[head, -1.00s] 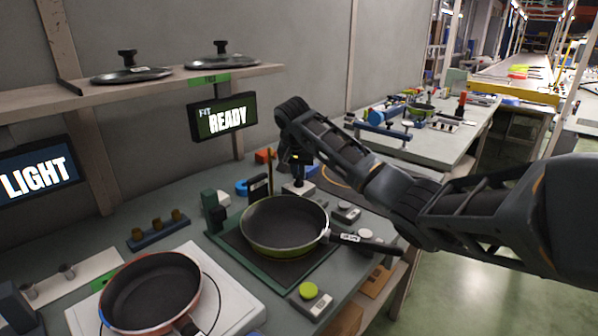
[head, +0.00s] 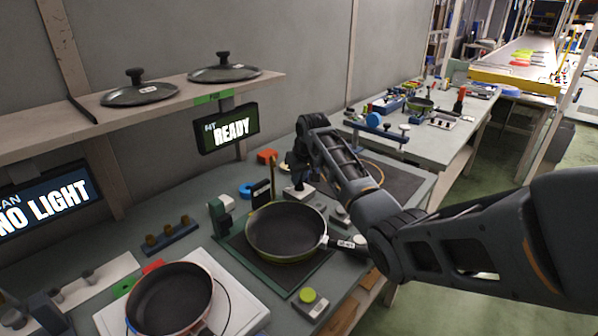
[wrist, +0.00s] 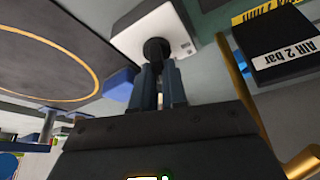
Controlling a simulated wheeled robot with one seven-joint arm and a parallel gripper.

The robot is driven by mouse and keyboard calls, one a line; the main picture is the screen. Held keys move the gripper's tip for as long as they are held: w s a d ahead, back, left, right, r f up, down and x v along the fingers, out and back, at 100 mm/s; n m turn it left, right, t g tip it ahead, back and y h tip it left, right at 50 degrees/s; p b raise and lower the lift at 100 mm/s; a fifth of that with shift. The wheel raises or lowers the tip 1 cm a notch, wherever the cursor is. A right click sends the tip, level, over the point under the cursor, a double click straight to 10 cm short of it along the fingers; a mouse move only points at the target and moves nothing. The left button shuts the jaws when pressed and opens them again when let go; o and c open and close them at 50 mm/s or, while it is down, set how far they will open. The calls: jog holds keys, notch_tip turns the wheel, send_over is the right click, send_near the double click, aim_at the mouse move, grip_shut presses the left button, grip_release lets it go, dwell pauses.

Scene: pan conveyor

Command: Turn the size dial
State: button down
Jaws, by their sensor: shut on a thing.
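The size dial is a black knob (wrist: 156,48) on a white box (wrist: 140,30) in the wrist view. My gripper (wrist: 158,75) is shut on this knob, its two fingers pointing straight at the box and hiding part of the knob. In the head view the white box (head: 299,192) stands behind the green pan, and my gripper (head: 299,176) comes down on it from above. The knob is too small and too covered there to read its setting.
A green pan (head: 286,231) sits on a dark mat close in front of the box. A black "AIR 2 bar" block (wrist: 279,45) and a yellow post (wrist: 240,85) stand close beside my gripper. An orange-rimmed pan (head: 170,298) is at front left. A "READY" screen (head: 230,129) hangs behind.

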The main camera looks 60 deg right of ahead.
jog(key=shift+n+y+p, duration=0.3)
jog(key=shift+n+y, duration=0.4)
jog(key=shift+n, duration=1.3)
jog(key=c, duration=1.2)
grip_release()
jog(key=shift+o, duration=0.2)
jog(key=v, duration=0.7)
jog(key=shift+s+r, duration=0.25)
jog(key=shift+r, duration=0.1)
jog(key=shift+f+t, duration=0.1)
jog(key=shift+t, duration=0.2)
